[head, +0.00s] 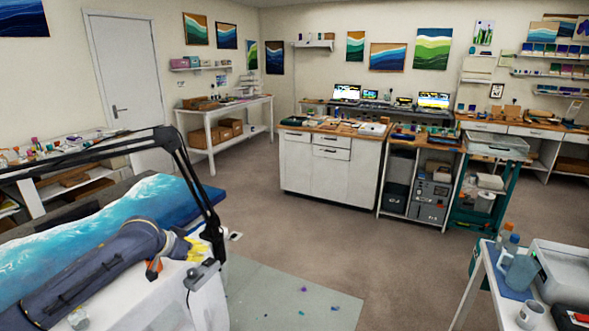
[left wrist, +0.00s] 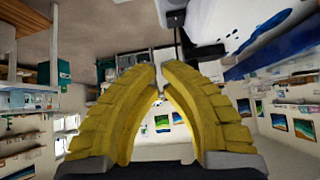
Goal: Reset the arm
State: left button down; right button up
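My left arm (head: 95,270), in a dark sleeve, comes in from the lower left over the worktable in the head view. Its gripper (head: 194,247) has yellow fingers and hangs near the table's right end, close to a black jointed stand. In the left wrist view the yellow fingers (left wrist: 159,68) arch together and their tips look nearly touching, with nothing between them. My right arm and gripper are not in view.
A blue wave painting (head: 120,232) lies on the worktable beside my left arm. The black jointed stand (head: 200,185) arches over it. A side table at right holds a jug (head: 517,270) and a mug (head: 530,315). The middle floor is open.

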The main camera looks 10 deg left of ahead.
pick_arm(q)
jog(key=s+d+f+m+y, duration=0.1)
jog(key=s+d+f+m, duration=0.1)
jog(key=s+d+f, duration=0.6)
jog(key=s+d+f+m, duration=0.2)
jog(key=s+d+f, duration=0.3)
jog(key=s+f, duration=0.45)
jog(key=s+a+f+n+g+y, duration=0.1)
jog(key=s+a+y, duration=0.25)
jog(key=s, duration=0.85)
jog(key=s+a+n+y, duration=0.1)
jog(key=s+a+y, duration=0.3)
jog(key=s, duration=0.8)
jog(key=s+d+f+g+h, duration=0.1)
jog(key=d+f+h, duration=0.1)
jog(key=f, duration=1.3)
jog(key=s+d+f+g+h, duration=0.1)
jog(key=d+f+g+h, duration=0.15)
jog(key=f, duration=1.35)
jog(key=s+f+n+g+h, duration=0.1)
jog(key=s+f+n+g, duration=0.1)
jog(key=s+f, duration=1.9)
jog(key=shift+s+d+n, duration=0.25)
jog(key=shift+s+n, duration=0.35)
